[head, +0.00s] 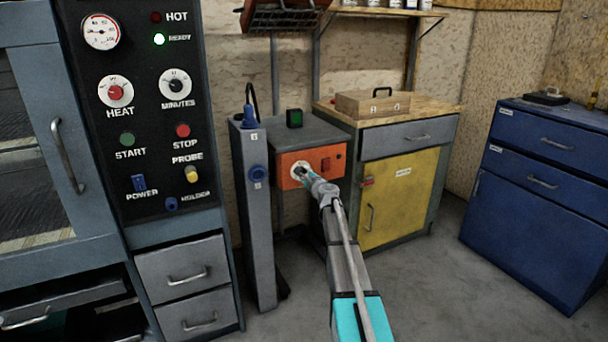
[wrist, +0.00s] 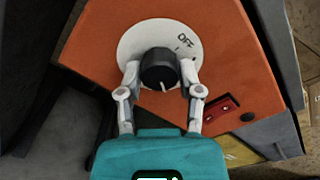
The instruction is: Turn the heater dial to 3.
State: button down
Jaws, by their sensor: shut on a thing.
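The black dial knob (wrist: 158,66) sits on a white round plate (wrist: 133,43) on an orange panel (wrist: 95,45). My gripper (wrist: 160,74) is shut on the knob, one finger at each side. "OFF" is printed on the plate at the upper right, near a short tick. A white mark on the knob points to the lower edge in the wrist view. No 3 is readable; the fingers hide part of the plate. In the head view, my gripper (head: 305,174) reaches the white plate at the left of the orange panel (head: 327,160).
A red rocker switch (wrist: 221,108) sits beside the dial. A tall grey post (head: 255,225) stands close left of the orange panel. The oven panel (head: 148,60) with its HEAT knob is farther left. A yellow-doored cabinet (head: 402,195) stands right; open floor lies before the blue drawers (head: 535,190).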

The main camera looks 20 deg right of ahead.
dwell(0.3)
jog(key=shift+c, duration=1.3)
grip_release()
jog(key=shift+s, duration=0.1)
jog(key=s, duration=1.2)
jog(key=shift+d, duration=0.25)
jog(key=shift+w, duration=0.1)
